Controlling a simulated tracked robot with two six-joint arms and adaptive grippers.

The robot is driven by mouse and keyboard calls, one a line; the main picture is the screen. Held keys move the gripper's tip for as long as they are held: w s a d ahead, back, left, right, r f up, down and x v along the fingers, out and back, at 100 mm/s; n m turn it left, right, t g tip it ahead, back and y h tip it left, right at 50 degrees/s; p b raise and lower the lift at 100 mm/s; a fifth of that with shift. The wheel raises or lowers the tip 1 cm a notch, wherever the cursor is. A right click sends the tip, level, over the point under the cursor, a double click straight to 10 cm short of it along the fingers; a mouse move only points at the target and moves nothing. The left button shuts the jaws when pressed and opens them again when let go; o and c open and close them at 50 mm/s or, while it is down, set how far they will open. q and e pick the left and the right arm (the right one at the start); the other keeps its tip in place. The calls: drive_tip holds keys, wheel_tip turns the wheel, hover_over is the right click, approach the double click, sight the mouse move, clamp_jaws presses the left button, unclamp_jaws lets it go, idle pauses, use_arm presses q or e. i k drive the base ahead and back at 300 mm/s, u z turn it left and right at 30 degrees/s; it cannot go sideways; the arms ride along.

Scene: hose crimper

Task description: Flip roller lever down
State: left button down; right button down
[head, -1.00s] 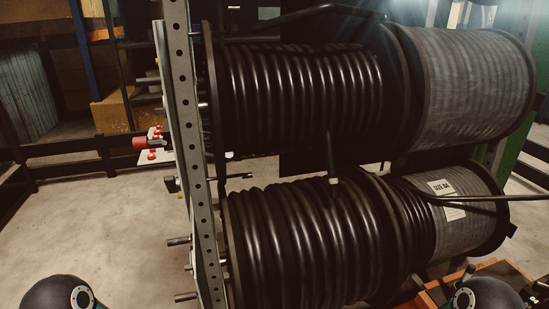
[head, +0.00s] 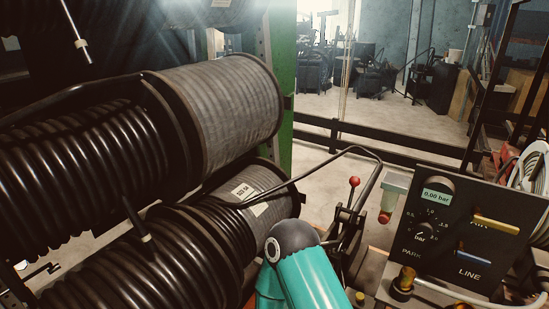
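A lever with a red ball knob (head: 354,182) stands upright on a dark metal bracket (head: 346,222) right of the hose reels in the head view. It may be the roller lever; no label on it is readable. My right arm's teal link shows at the bottom centre, below and left of this lever, and hides part of what is behind it. Neither of my grippers is in view.
Hose reels (head: 235,100) fill the left. A bent black hose (head: 335,152) arches near the lever. A control panel (head: 452,235) at right has a display reading 0.00 bar, a dial, and yellow (head: 495,225) and blue (head: 473,256) handles. A dark rail (head: 400,146) runs behind.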

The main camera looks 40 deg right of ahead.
sight(343, 215)
drive_tip(key=u, duration=0.9)
drive_tip(key=i, duration=0.15)
drive_tip(key=z, duration=2.7)
drive_tip(key=k, duration=0.85)
drive_tip(key=z, duration=0.2)
drive_tip(key=i, duration=0.85)
drive_tip(key=u, duration=0.1)
